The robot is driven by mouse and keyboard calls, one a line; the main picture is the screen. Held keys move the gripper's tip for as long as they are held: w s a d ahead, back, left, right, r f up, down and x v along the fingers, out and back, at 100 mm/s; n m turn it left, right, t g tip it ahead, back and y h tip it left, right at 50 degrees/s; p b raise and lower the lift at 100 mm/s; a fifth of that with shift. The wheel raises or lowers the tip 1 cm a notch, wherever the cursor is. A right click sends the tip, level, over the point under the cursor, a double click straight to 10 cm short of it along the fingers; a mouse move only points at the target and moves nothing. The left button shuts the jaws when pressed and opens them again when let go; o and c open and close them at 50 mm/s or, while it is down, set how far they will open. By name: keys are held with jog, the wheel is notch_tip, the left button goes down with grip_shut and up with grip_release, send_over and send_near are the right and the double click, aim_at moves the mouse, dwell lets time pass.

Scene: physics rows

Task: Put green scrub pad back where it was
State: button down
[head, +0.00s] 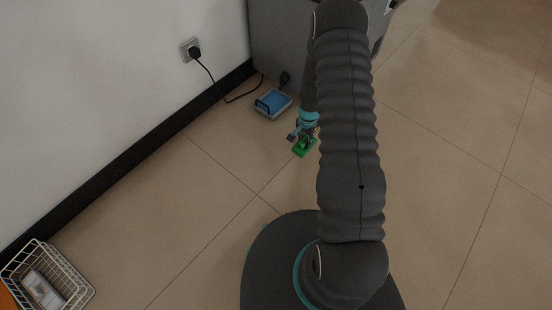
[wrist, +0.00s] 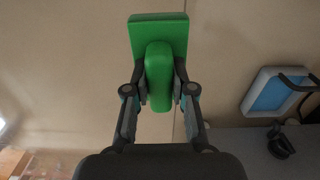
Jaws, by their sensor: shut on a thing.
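The green scrub pad (wrist: 158,29) is a flat green block with a raised green handle on it. My gripper (wrist: 159,88) is shut on that handle in the wrist view, with one finger on each side. In the head view the pad (head: 304,147) shows beside my arm, at my gripper (head: 307,137), over the tiled floor. I cannot tell how high above the floor it is. My arm hides part of the gripper in the head view.
A grey-rimmed blue tray (head: 273,103) with a dark handle lies by the grey cabinet (head: 282,45). A black cord runs from the wall socket (head: 190,50) to near it. A white wire basket (head: 47,278) stands front left. The floor between is clear.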

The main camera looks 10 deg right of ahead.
jog(key=shift+f, duration=0.35)
jog(key=w+a+f, duration=0.1)
jog(key=a+f, duration=0.1)
jog(key=a, duration=0.1)
jog(key=a+f, duration=0.2)
jog(key=a, duration=0.2)
jog(key=w+a+f, duration=0.1)
jog(key=a+f, duration=0.2)
jog(key=a, duration=0.1)
jog(key=shift+w, duration=0.35)
jog(key=shift+f, duration=1.95)
jog(key=shift+f, duration=0.15)
jog(key=c, duration=1)
grip_release()
